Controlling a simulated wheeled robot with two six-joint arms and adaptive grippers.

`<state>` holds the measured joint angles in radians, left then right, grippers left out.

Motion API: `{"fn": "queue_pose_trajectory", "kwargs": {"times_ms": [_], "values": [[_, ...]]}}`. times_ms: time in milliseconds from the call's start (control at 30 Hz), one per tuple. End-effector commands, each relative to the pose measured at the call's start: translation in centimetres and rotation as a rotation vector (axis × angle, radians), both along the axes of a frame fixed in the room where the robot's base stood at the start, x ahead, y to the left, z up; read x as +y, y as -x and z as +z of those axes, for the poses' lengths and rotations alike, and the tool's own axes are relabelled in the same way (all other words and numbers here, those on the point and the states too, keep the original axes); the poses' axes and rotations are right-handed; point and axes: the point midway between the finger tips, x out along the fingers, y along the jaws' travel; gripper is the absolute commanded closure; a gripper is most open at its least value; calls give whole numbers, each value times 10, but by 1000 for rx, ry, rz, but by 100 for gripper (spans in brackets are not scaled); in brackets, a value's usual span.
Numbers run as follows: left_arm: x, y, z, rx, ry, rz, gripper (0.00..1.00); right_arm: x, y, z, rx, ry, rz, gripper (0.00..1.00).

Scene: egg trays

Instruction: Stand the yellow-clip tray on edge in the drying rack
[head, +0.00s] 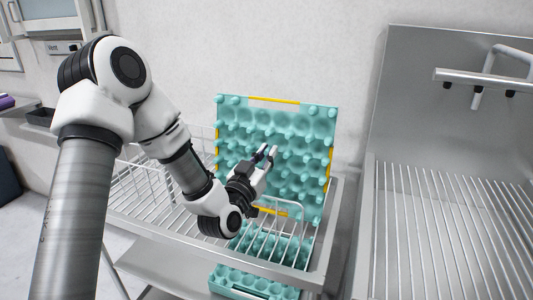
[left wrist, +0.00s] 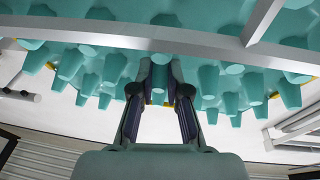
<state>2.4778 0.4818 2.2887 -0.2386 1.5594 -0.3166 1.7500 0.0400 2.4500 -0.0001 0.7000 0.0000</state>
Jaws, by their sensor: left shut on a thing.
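The yellow-clip tray (head: 310,125) is a teal egg tray with knobs and yellow clips on its edges. It stands on edge, near upright, in the wire drying rack (head: 300,225) in the head view. My left gripper (head: 268,158) is in front of its face, with its fingers shut on one of the tray's knobs. In the left wrist view the tray (left wrist: 205,75) fills the upper part, and a knob sits between the fingertips of the gripper (left wrist: 160,85). The tray's lower part is partly hidden by my gripper and the rack wires. My right gripper is not in view.
Another teal tray (head: 250,284) lies below at the front, under the rack's level. A metal sink unit with a ribbed drainer (head: 450,230) and a tap (head: 485,78) stands at the right. The wall is close behind the tray. White rack wires run at the left.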

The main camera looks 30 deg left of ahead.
Motion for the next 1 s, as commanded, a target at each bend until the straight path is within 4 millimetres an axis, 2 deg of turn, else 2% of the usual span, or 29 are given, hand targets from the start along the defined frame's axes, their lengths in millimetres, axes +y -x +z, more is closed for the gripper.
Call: {"fn": "queue_pose_trajectory", "kwargs": {"times_ms": [100, 433, 467, 533, 1000], "values": [[0, 0, -11, -1, 0, 0, 100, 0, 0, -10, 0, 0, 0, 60], [0, 0, -12, -1, 0, 0, 100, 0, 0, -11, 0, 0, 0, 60], [0, 0, -12, -1, 0, 0, 82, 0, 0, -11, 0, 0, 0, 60], [0, 0, -12, -1, 0, 0, 57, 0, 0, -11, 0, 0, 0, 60], [0, 0, -13, 0, 0, 0, 56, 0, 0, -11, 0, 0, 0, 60]]}}
